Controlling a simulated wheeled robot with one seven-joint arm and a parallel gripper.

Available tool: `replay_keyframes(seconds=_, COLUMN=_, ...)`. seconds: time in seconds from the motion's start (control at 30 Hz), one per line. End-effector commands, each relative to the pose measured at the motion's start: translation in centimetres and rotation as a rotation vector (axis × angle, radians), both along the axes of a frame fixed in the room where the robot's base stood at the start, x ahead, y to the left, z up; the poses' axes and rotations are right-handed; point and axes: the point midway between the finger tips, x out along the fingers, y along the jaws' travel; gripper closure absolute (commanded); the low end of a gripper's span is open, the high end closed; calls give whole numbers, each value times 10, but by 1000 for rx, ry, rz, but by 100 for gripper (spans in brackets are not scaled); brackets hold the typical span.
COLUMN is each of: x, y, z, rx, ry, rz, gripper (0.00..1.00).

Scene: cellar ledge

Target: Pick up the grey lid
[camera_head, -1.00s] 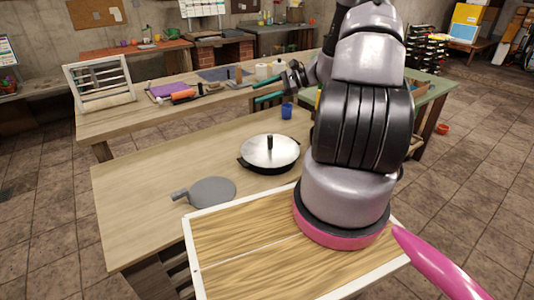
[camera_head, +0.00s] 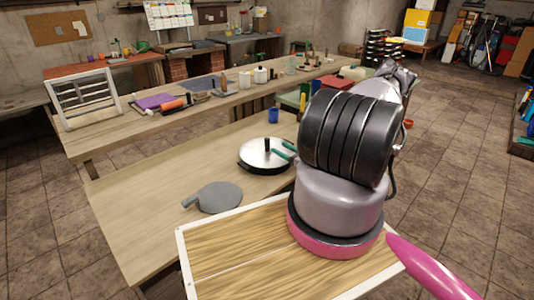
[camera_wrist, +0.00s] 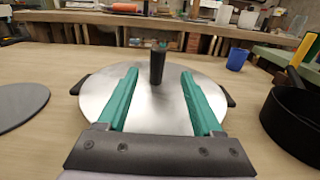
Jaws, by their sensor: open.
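The round metallic grey lid (camera_head: 258,157) has an upright black knob (camera_head: 267,144) and lies on a black pan (camera_head: 243,166) on the wooden table. In the wrist view the lid (camera_wrist: 165,115) fills the middle, with its knob (camera_wrist: 157,64) standing near the fingertips. My gripper (camera_head: 282,149) is open and empty at the right side of the lid. In the wrist view my gripper's green fingers (camera_wrist: 159,73) are spread over the lid, one on each side of the knob in the picture. I cannot tell whether the knob is fully between them.
A flat grey disc with a handle (camera_head: 219,198) lies left of the pan. A blue cup (camera_head: 272,115) stands behind it. In the wrist view a black pot (camera_wrist: 293,118) stands close on the right. The table's left part is clear.

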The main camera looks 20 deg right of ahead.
Motion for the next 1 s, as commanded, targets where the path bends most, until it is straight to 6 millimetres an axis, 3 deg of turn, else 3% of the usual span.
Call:
replay_keyframes(seconds=0.13, x=24, y=10, z=0, rx=-2, ry=-2, rz=3, gripper=33)
replay_keyframes(seconds=0.37, x=41, y=17, z=0, rx=-1, ry=0, rz=3, gripper=33)
replay_keyframes(seconds=0.63, x=76, y=32, z=-3, rx=-2, ry=-1, rz=4, gripper=33)
replay_keyframes(seconds=0.87, x=81, y=33, z=-2, rx=0, ry=1, rz=2, gripper=33)
replay_keyframes(seconds=0.9, x=81, y=33, z=-2, rx=0, ry=1, rz=2, gripper=36)
replay_keyframes(seconds=1.0, x=81, y=33, z=-2, rx=-1, ry=1, rz=3, gripper=75)
